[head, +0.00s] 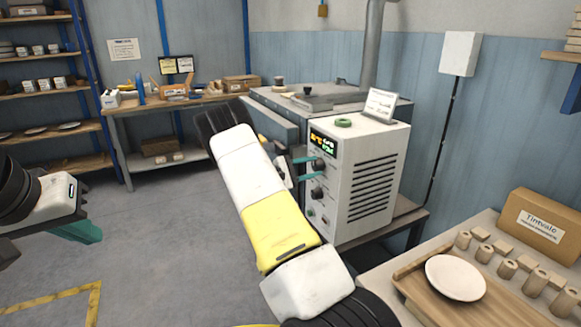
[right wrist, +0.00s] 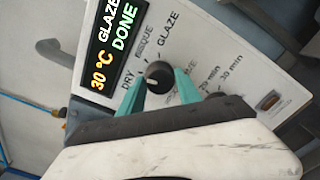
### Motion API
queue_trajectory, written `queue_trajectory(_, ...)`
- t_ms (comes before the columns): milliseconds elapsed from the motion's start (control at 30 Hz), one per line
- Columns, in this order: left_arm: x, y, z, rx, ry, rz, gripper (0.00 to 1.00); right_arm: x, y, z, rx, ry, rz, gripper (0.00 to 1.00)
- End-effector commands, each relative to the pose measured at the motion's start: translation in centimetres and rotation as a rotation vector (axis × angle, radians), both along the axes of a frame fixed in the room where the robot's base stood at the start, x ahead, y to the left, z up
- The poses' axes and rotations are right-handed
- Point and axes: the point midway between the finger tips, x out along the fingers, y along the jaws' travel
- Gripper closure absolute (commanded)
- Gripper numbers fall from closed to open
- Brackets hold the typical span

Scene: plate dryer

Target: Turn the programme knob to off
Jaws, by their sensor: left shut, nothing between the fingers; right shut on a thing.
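The programme knob (right wrist: 159,74) is a dark round knob on the white front panel of the dryer (head: 375,150). Labels DRY, BISQUE and GLAZE stand around it; its exact pointer setting is hard to read. My right gripper (head: 314,168) is shut on this knob, with one teal finger on each side of it. Any off mark is not readable here. The display (right wrist: 106,45) beside it reads 30 °C, GLAZE, DONE. My left gripper (head: 88,232) is shut and empty at the left, far from the dryer.
A second, lower knob (head: 317,193) is below; 20 min and 30 min labels show in the wrist view. A rocker switch (right wrist: 269,100) is on the panel. A green ring (head: 343,123) and a sign (head: 380,105) are on top. A table with a plate (head: 455,277) stands at right.

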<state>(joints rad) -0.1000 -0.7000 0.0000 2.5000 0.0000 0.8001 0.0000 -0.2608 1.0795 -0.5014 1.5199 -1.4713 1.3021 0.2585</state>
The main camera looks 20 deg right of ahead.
Motion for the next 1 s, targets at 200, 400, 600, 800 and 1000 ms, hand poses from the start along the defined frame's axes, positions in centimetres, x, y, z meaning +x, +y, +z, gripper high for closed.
queue_trajectory(200, 0.00, 0.00, 0.00, 0.000, 0.000, 0.000, 1.00, 0.02, 0.08, -0.06, -0.016, 0.205, 0.001, 1.00)
queue_trajectory(400, 0.00, 0.00, 0.00, 0.000, 0.000, 0.000, 1.00, 0.01, 0.11, -0.07, -0.030, 0.395, 0.001, 1.00)
queue_trajectory(600, 0.00, 0.00, 0.00, 0.000, 0.000, 0.000, 1.00, 0.01, 0.07, -0.07, -0.044, 0.571, 0.001, 1.00)
queue_trajectory(800, 0.00, 0.00, 0.00, 0.000, 0.000, 0.000, 1.00, 0.01, 0.07, -0.04, -0.055, 0.714, 0.001, 1.00)
queue_trajectory(1000, 0.00, 0.00, 0.00, 0.000, 0.000, 0.000, 1.00, 0.02, 0.10, -0.06, -0.062, 0.811, 0.001, 1.00)
